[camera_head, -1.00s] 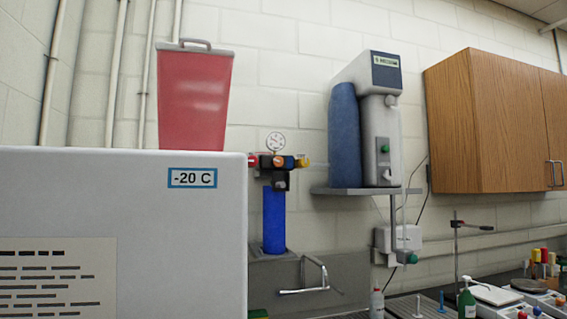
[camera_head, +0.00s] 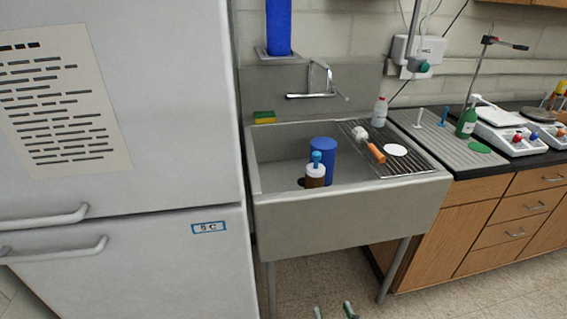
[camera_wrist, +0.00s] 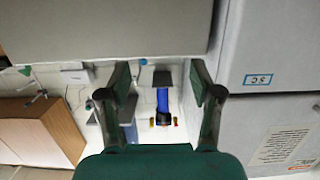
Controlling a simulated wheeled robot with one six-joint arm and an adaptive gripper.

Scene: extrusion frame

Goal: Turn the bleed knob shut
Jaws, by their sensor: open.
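The blue filter cylinder (camera_head: 279,25) hangs on the wall above the sink; only its lower part shows in the head view. In the wrist view, which looks upside down, the blue cylinder (camera_wrist: 162,99) shows with a dark head and small orange-yellow knobs (camera_wrist: 152,122) on either side. I cannot tell which is the bleed knob. My gripper (camera_wrist: 160,78) is open and empty, its dark green fingers spread with the cylinder seen between them, well beyond the fingertips. The fingertips (camera_head: 334,312) also show at the bottom of the head view.
A tall white fridge (camera_head: 120,150) is close on the left. Wooden drawers and a dark counter (camera_head: 500,163) are on the right. Floor is free in front of the sink.

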